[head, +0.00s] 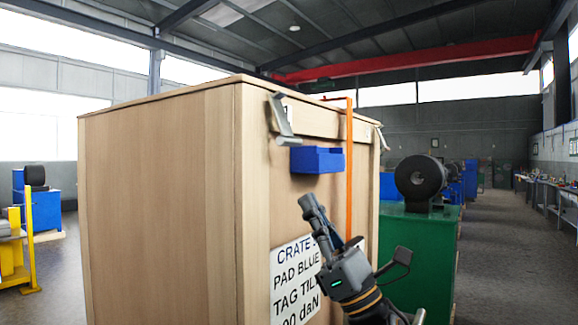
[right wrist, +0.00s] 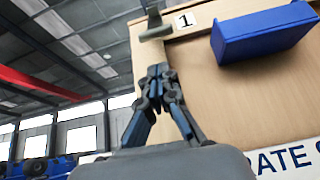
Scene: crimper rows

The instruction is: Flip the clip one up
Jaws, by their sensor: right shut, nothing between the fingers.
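The clip by the number 1 label is a grey metal clip (head: 282,120) at the upper left of the crate's labelled face, close to the corner. Its plate slopes down and ends in a short bar that juts out. It also shows at the top of the right wrist view (right wrist: 155,27), left of the white number 1 label (right wrist: 186,20). My right gripper (head: 308,205) is shut and empty, pointing up, below the clip and the blue box. In the right wrist view its fingertips (right wrist: 160,72) are together, apart from the clip. My left gripper is not in view.
A blue box (head: 318,160) sticks out from the wooden crate (head: 160,200) right of the clip. An orange strap (head: 349,190) runs down the face. A second clip (head: 382,138) shows at the far right edge. Green machinery (head: 425,250) stands behind.

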